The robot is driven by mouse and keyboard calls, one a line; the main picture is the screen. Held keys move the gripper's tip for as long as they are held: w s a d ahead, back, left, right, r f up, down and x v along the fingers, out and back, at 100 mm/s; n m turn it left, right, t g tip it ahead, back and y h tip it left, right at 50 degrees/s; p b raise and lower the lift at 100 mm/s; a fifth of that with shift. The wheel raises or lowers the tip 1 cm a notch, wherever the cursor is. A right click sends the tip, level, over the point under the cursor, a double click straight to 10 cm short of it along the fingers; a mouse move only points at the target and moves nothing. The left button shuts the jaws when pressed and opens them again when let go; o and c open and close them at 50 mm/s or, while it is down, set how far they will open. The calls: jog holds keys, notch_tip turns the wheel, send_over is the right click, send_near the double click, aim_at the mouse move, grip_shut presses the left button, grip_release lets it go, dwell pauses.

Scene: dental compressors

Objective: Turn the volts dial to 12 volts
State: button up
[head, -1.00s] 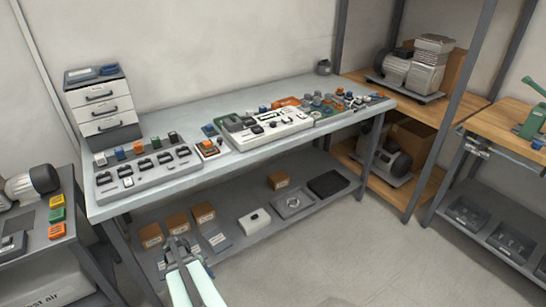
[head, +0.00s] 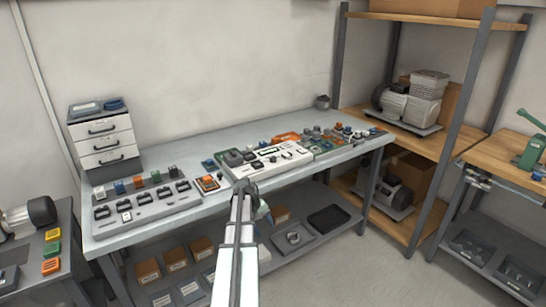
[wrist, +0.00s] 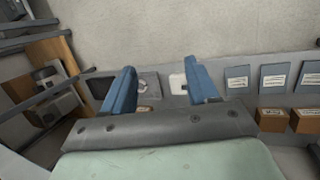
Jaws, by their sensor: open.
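The volts dial cannot be made out at this size. A white panel device (head: 268,160) with small dark controls lies on the grey workbench (head: 130,235). A grey panel (head: 145,206) with several black switches lies to its left. My gripper (head: 248,190) is at the bench's front edge in the head view, in front of the white device and hiding part of the bench. In the wrist view my gripper (wrist: 160,85) has its two blue fingers apart with nothing between them. That view looks down at the lower shelf and floor, not the bench top.
A small orange-framed device (head: 208,183) sits between the two panels. A green tray of parts (head: 330,145) is on the bench's right. A drawer unit (head: 104,140) stands at the back left. The lower shelf holds cardboard boxes (head: 173,258) and a black tray (head: 328,219).

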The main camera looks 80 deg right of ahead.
jog(key=s+d+r+m+t+h, duration=0.1)
jog(key=d+r, duration=0.5)
jog(key=r, duration=0.3)
jog(key=s+d+r+t+h, duration=0.1)
jog(key=s+d+r, duration=0.1)
jog(key=d+r, duration=0.6)
notch_tip(320, 180, up, 16)
jog(key=r+n+t+y, duration=0.1)
jog(key=n+t+y, duration=0.1)
jog(key=y, duration=0.1)
send_over(273, 157)
notch_tip(273, 157, down, 14)
jog(key=shift+a+f, duration=0.1)
jog(key=shift+f, duration=0.05)
jog(key=c, duration=1)
